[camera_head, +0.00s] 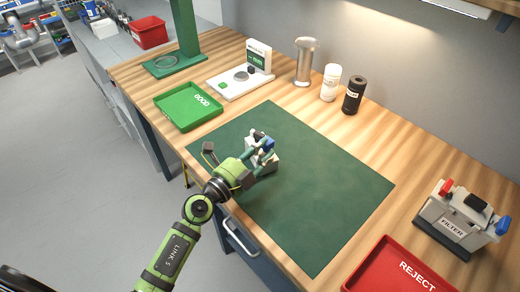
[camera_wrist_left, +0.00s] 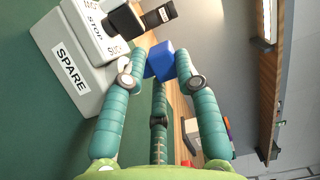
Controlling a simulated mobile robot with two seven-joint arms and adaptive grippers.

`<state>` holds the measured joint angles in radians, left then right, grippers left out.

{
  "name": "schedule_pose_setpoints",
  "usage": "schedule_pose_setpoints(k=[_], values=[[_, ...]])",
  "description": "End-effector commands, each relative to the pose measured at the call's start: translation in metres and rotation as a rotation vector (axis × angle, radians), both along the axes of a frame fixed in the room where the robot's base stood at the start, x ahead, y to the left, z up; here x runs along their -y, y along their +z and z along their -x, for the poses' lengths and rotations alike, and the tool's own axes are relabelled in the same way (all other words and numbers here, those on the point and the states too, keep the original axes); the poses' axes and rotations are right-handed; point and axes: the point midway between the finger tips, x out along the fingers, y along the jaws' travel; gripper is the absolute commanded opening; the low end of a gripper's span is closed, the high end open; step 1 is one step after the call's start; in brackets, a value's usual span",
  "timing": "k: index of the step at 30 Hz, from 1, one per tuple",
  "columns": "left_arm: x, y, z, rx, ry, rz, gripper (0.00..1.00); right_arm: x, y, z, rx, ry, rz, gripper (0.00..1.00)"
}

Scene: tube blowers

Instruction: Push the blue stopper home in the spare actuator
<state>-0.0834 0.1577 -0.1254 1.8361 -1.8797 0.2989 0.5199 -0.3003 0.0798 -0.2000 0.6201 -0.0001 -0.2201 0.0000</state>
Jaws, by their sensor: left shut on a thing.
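The spare actuator is a pale grey block with a "SPARE" label and a white part marked "STOP"; it fills the upper left of the left wrist view (camera_wrist_left: 88,105) and stands on the green mat in the head view (camera_head: 271,166), partly hidden by my gripper. My left gripper (camera_wrist_left: 161,72) is shut on the blue stopper (camera_wrist_left: 160,60), which sits between its fingertips beside the actuator. I cannot tell whether the stopper touches the actuator or how deep it sits. In the head view the left gripper (camera_head: 258,152) is at the actuator. My right gripper is out of view.
The green mat (camera_head: 320,200) is otherwise clear. The green GOOD tray (camera_head: 188,106), a white device (camera_head: 240,84), a metal canister (camera_head: 304,62) and two bottles stand behind it. The FILTER unit (camera_head: 462,218) and the red REJECT tray (camera_head: 385,272) are at right.

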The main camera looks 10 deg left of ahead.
Motion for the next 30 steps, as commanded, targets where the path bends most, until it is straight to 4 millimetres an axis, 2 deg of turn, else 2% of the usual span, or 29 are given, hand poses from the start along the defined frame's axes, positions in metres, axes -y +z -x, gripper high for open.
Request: schedule_pose_setpoints(k=[15,30], values=[[-0.0002,0.0009,0.0001,0.0,0.0,0.001,0.0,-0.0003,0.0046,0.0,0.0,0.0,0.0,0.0],[-0.0002,-0.0041,0.0,0.0,0.0,0.0,0.0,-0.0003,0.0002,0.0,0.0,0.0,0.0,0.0]])
